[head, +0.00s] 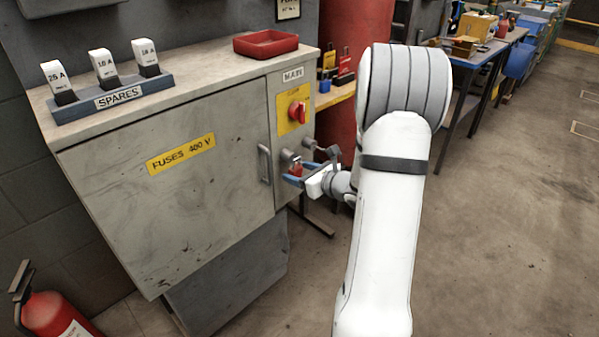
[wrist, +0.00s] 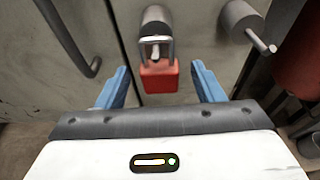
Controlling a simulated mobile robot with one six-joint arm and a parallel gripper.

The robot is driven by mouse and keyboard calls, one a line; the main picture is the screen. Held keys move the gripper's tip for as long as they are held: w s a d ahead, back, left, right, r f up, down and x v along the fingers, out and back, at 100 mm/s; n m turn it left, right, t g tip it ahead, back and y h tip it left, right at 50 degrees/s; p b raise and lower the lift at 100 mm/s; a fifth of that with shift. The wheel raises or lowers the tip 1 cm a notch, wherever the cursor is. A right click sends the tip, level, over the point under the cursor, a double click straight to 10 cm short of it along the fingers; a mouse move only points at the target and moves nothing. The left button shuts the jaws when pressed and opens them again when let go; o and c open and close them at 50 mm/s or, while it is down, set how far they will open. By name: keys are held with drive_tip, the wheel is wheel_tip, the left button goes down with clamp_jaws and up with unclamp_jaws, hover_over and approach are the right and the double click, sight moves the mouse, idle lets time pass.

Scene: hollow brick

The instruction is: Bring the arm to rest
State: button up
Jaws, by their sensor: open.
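My gripper (wrist: 158,88) is open, with its blue fingers apart on either side of a red padlock (wrist: 159,78) in the wrist view. The padlock hangs by its shackle from a round metal post on the cabinet front; the fingers do not appear to touch it. In the head view my gripper (head: 300,178) is at the right part of the cabinet (head: 150,205), below the red rotary switch (head: 298,111). The padlock (head: 296,170) shows small there between the fingers. My white arm reaches up and bends down toward the cabinet.
A door handle (head: 265,164) is left of my gripper, and a second metal post (wrist: 240,20) is to the right. On the cabinet top are a spares rack (head: 112,100) with fuses and a red tray (head: 266,44). A red cylinder (head: 352,60) stands behind. Floor at right is open.

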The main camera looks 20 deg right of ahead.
drive_tip(key=v, duration=0.7)
drive_tip(key=s+a+r+n+g+y+p, duration=0.2)
drive_tip(key=s+a+r+n+g+p, duration=0.25)
drive_tip(key=a+n, duration=0.4)
drive_tip(key=s+a+r+n+g+y+p, duration=0.25)
drive_tip(key=s+a+r+n+g, duration=0.3)
drive_tip(key=a, duration=0.45)
drive_tip(key=s+r+n+g+h+p, duration=0.1)
drive_tip(key=s+r+n+h+p, duration=0.7)
drive_tip(key=n, duration=1)
wheel_tip(320, 180, up, 4)
drive_tip(key=shift+s+d+f+h+p, duration=0.15)
drive_tip(key=shift+s+h+p, duration=0.25)
drive_tip(key=shift+s+h, duration=0.65)
drive_tip(key=shift+s, duration=0.2)
drive_tip(key=shift+c, duration=0.2)
